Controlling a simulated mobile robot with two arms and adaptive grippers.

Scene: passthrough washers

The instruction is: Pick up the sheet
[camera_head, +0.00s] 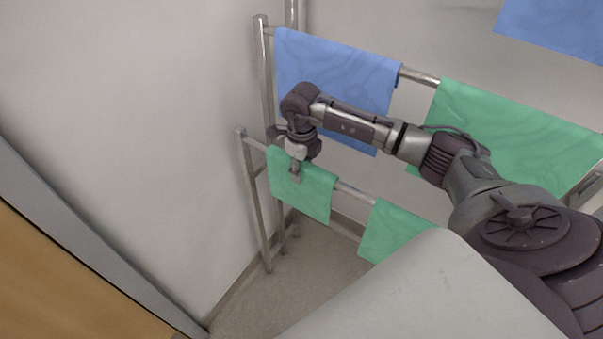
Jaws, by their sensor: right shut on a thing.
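A green sheet (313,195) hangs over the front, lower rail of a metal drying rack at the left end. My right gripper (296,173) points down at the top edge of this sheet and is shut on it. The sheet still lies draped over the rail. My right arm reaches in from the right and covers part of the cloths behind it. My left gripper does not show.
The metal rack (255,190) stands near the wall. A blue cloth (340,75) and a larger green cloth (520,125) hang on the rear rail. Another green cloth (388,232) hangs on the front rail. A blue cloth (560,25) shows at the top right.

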